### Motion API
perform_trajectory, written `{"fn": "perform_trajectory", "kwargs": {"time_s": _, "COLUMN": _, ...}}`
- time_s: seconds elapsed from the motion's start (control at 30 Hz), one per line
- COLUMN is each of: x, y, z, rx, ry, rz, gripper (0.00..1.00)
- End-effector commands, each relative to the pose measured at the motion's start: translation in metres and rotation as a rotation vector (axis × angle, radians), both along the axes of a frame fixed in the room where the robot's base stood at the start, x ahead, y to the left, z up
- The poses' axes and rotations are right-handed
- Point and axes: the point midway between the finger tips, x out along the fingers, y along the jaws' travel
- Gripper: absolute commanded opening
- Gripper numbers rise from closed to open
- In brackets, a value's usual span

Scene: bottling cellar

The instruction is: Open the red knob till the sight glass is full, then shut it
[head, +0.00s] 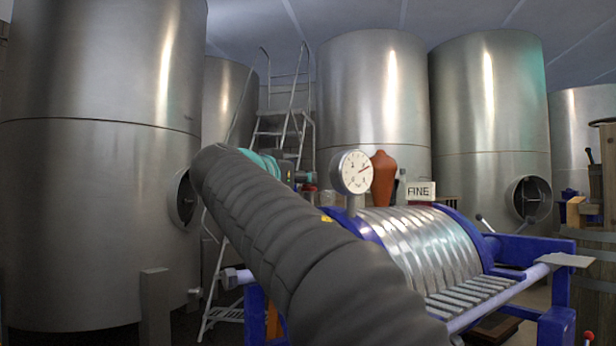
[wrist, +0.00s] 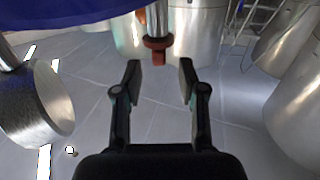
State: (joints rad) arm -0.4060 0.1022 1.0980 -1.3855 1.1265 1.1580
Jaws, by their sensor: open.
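In the wrist view a red knob (wrist: 157,48) sits at the lower end of a shiny upright metal pipe (wrist: 157,18). My gripper (wrist: 160,75) is open and empty. Its two fingers point towards the knob, which lies between their lines and appears just past the tips, apart from both. In the head view my own arm hides most of my gripper and the knob's surroundings. I cannot make out the sight glass or its level in either view.
A blue-framed plate filter (head: 420,245) with a dial gauge (head: 355,172) stands right of my arm. A brown bottle-shaped object (head: 383,178) and a "FINE" sign (head: 420,190) are behind it. Large steel tanks (head: 372,100) and a ladder (head: 285,120) stand behind. A round metal part (wrist: 35,110) is left of my gripper.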

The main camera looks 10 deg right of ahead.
Motion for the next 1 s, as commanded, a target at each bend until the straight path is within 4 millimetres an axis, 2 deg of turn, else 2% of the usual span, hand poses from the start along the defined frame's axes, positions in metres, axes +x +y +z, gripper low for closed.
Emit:
{"fn": "perform_trajectory", "kwargs": {"time_s": 0.1, "x": 0.015, "y": -0.014, "z": 0.001, "rx": 0.0, "ry": 0.001, "rz": -0.004, "gripper": 0.41}}
{"fn": "perform_trajectory", "kwargs": {"time_s": 0.3, "x": 0.031, "y": -0.027, "z": 0.001, "rx": 0.0, "ry": 0.0, "rz": -0.003, "gripper": 0.41}}
{"fn": "perform_trajectory", "kwargs": {"time_s": 0.7, "x": 0.036, "y": -0.031, "z": 0.0, "rx": 0.0, "ry": 0.0, "rz": -0.002, "gripper": 0.41}}
{"fn": "perform_trajectory", "kwargs": {"time_s": 0.87, "x": 0.036, "y": -0.03, "z": 0.0, "rx": 0.0, "ry": 0.0, "rz": -0.002, "gripper": 0.01}}
{"fn": "perform_trajectory", "kwargs": {"time_s": 1.0, "x": 0.036, "y": -0.03, "z": 0.0, "rx": 0.0, "ry": 0.0, "rz": -0.002, "gripper": 0.0}}
